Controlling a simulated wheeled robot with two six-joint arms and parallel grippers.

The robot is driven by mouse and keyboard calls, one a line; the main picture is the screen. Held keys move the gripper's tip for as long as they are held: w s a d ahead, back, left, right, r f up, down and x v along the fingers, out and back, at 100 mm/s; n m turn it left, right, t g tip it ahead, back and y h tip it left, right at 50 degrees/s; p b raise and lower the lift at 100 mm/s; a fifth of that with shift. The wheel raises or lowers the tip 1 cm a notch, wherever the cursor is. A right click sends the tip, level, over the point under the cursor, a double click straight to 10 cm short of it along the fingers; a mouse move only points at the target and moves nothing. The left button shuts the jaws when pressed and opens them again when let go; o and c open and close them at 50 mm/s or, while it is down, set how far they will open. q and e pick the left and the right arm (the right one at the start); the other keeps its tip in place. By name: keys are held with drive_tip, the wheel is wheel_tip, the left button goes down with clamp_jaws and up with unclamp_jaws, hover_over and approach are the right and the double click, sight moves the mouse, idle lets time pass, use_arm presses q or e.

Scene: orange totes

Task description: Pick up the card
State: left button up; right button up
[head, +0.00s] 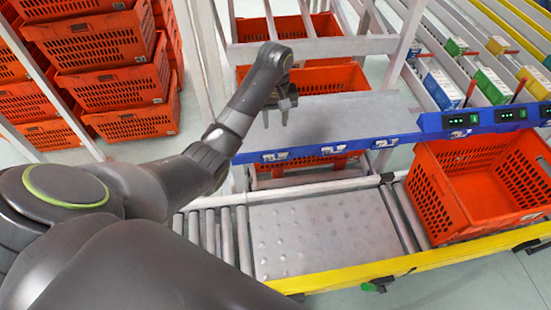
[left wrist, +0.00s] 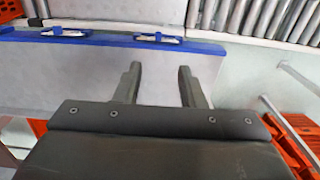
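My left gripper (head: 278,114) hangs over the grey shelf panel (head: 345,112) in the head view, its fingers pointing down. In the left wrist view the gripper (left wrist: 160,85) has its two fingers apart with nothing between them. I cannot make out a loose card on the bare panel. Small white label pieces sit along the blue rail (head: 300,154) at the panel's front edge; they also show on the blue rail in the left wrist view (left wrist: 110,40). Whether one of them is the card I cannot tell. My right gripper is not in view.
An orange tote (head: 440,200) stands on the roller conveyor (head: 230,238) at the right. Stacked orange totes (head: 115,90) stand at the left. Small boxes (head: 443,90) sit in sloped lanes at the upper right. White frame posts (head: 405,40) rise beside the panel.

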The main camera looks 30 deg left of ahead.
use_arm(q)
hover_over(276, 155)
wheel_tip(276, 155, down, 10)
drive_tip(key=shift+a+r+b, duration=0.1)
drive_tip(key=shift+b, duration=0.2)
drive_tip(key=shift+f, duration=3.3)
drive_tip(key=shift+c, duration=0.2)
clamp_jaws()
drive_tip(key=shift+r, duration=0.2)
wheel_tip(276, 155, up, 10)
drive_tip(key=shift+f, duration=0.1)
